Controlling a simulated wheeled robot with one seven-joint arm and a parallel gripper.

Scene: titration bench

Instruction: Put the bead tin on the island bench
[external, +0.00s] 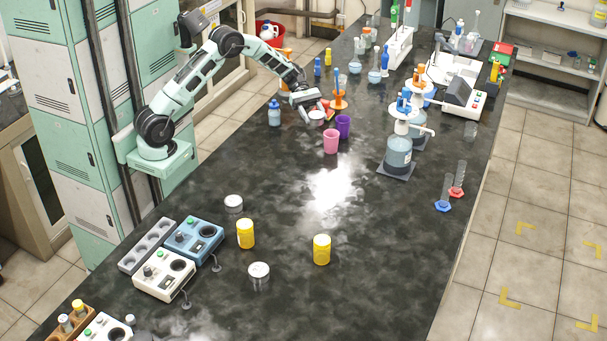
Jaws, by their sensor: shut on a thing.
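My gripper (316,111) is over the far half of the black-topped bench (390,285), left of the middle. It is shut on a small pale round thing, which looks like the bead tin (316,115). The tin is small and partly covered by the fingers, and I cannot tell whether it touches the bench top.
A pink cup (331,141) and a purple cup (343,127) stand close to the right of my gripper. A blue bottle (274,114) is to its left. An orange stand (339,101) is just behind. Yellow jars (321,250) stand nearer. The bench middle is clear.

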